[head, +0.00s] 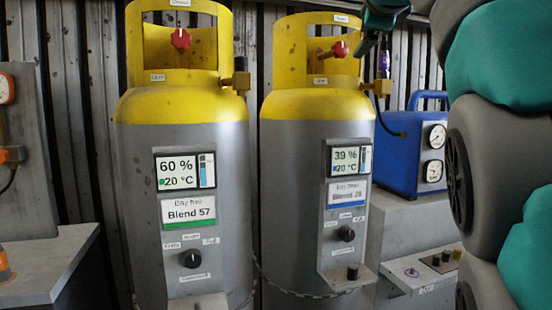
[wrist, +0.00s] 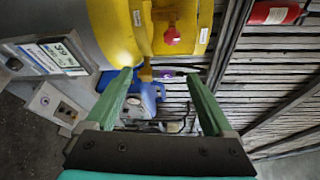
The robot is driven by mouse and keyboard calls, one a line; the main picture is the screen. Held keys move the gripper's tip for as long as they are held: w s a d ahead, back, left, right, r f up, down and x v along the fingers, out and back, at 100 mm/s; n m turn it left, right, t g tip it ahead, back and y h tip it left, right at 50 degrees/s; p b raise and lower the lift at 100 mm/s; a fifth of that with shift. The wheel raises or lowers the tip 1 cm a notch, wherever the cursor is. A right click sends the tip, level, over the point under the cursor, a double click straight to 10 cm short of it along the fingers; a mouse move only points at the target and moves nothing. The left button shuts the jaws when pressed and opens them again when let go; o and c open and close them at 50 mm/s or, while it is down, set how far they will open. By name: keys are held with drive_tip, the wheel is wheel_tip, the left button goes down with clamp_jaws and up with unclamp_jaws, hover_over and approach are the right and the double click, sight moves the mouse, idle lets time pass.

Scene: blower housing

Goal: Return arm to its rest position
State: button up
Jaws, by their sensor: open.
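My gripper (wrist: 160,76) shows in the wrist view with its two green fingers apart and nothing held between them. Beyond the fingertips are the right cylinder's yellow collar (wrist: 133,30), its red valve knob (wrist: 172,35) and a small purple fitting (wrist: 168,74). In the head view, my arm fills the right side, and a dark green part of it reaches the top edge above the right cylinder (head: 285,170). The purple fitting (head: 384,62) stands upright there by the brass side outlet. I cannot tell whether the gripper touches anything.
A left cylinder (head: 140,200) reads 60 % and Blend 57; the right one reads 39 %. A blue unit with gauges (head: 405,150) sits on a grey bench (head: 390,215) close by my arm. A chain links low across the cylinders. A red extinguisher-like object (wrist: 275,12) is on the corrugated wall.

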drive_tip(key=s+d+f+n+g, duration=0.1)
drive_tip(key=s+f+n+g, duration=0.3)
drive_tip(key=f, duration=1.3)
drive_tip(key=s+d+f+n+g, duration=0.15)
drive_tip(key=f+n+g, duration=0.3)
drive_tip(key=f, duration=1.35)
drive_tip(key=s+a+f+n+g, duration=0.1)
drive_tip(key=s+f+n+g, duration=0.4)
drive_tip(key=s+f, duration=0.9)
drive_tip(key=s+a+f+n+g+y, duration=0.1)
drive_tip(key=s+f+n+g, duration=0.4)
drive_tip(key=s+f, duration=1)
drive_tip(key=shift+a+f+n, duration=0.6)
drive_tip(key=shift+a+n, duration=0.05)
drive_tip(key=shift+n, duration=0.5)
